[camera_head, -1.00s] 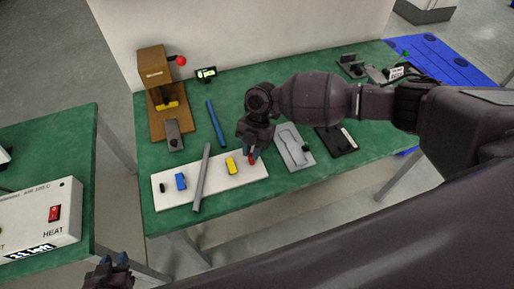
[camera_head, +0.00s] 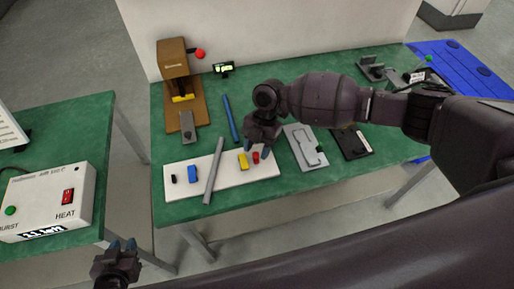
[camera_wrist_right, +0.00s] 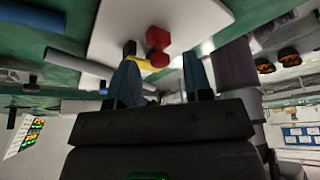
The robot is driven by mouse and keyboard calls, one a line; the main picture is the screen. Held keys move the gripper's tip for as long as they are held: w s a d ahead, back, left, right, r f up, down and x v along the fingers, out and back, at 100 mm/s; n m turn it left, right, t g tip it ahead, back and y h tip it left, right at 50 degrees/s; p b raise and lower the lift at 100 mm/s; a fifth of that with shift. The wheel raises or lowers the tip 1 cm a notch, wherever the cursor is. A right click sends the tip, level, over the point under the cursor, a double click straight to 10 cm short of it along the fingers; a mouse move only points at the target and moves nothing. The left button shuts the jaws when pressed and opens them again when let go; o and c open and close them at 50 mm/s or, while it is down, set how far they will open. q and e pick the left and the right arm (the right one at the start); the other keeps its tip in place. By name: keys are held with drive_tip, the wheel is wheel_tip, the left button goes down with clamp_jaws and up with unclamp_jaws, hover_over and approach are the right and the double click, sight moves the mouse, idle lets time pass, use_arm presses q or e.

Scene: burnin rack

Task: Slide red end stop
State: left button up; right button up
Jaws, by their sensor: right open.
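The red end stop (camera_head: 256,157) is a small red block near the right end of the white board (camera_head: 232,178). It also shows in the right wrist view (camera_wrist_right: 157,38), ahead of and between my right fingers. My right gripper (camera_head: 262,148) is open, with its fingers at the end stop; whether they touch it is unclear. The fingers also show in the right wrist view (camera_wrist_right: 160,75). A yellow block (camera_head: 243,161) sits just left of the red one. My left gripper (camera_head: 123,245) is at the lower left, away from the board; its fingertips are apart with nothing visible between them.
A grey bar (camera_head: 213,172) lies across the board. A blue block (camera_head: 193,174) and small black block (camera_head: 173,179) are left of it. A blue rod (camera_head: 230,118) lies behind; a grey fixture (camera_head: 305,148) is right. A brown press (camera_head: 175,75) stands at the back left.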

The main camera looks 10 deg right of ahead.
drive_tip(key=v, duration=1)
drive_tip(key=shift+r, duration=0.15)
